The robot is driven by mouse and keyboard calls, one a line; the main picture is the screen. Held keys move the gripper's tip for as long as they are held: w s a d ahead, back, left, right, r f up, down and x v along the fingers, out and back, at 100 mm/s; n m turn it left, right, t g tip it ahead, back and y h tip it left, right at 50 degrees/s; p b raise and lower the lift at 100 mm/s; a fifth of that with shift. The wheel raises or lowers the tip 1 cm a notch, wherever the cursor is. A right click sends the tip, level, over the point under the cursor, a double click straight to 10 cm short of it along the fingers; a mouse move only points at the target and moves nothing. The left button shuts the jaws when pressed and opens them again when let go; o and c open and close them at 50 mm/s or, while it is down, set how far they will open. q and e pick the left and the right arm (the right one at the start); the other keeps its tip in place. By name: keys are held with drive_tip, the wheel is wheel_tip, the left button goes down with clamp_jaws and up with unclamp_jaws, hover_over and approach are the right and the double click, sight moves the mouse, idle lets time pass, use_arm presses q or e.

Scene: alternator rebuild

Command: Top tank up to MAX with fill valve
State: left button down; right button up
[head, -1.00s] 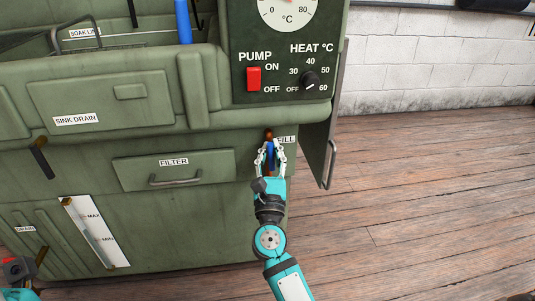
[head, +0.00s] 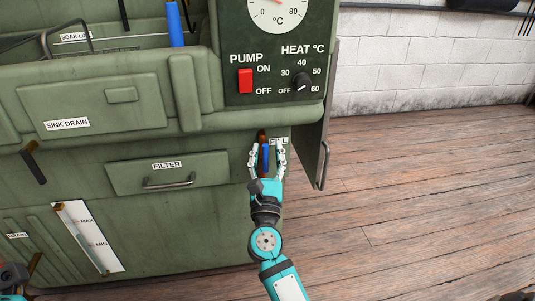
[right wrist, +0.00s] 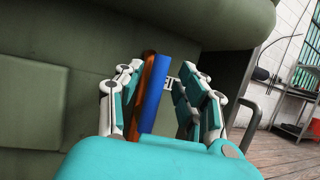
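The fill valve's blue handle (head: 265,157) points down in front of a brown pipe (head: 262,138), beside the partly covered FILL label (head: 279,141). My right gripper (head: 267,149) is open, with one finger on each side of the handle. The right wrist view shows the blue handle (right wrist: 155,95) between the spread fingers (right wrist: 160,80), with gaps on both sides. The tank's level gauge (head: 86,236), with MAX and MIN marks, is at lower left; its liquid level is too small to tell. Only a piece of my left arm shows at the bottom left corner; its fingers are out of view.
The green washer cabinet has a red PUMP switch (head: 245,80), a HEAT knob (head: 303,82) and a FILTER drawer (head: 168,172). A side panel with a handle (head: 323,165) stands right of the gripper. Wooden floor (head: 430,200) lies open on the right.

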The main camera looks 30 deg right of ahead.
drive_tip(key=shift+a, duration=0.1)
drive_tip(key=v, duration=1.2)
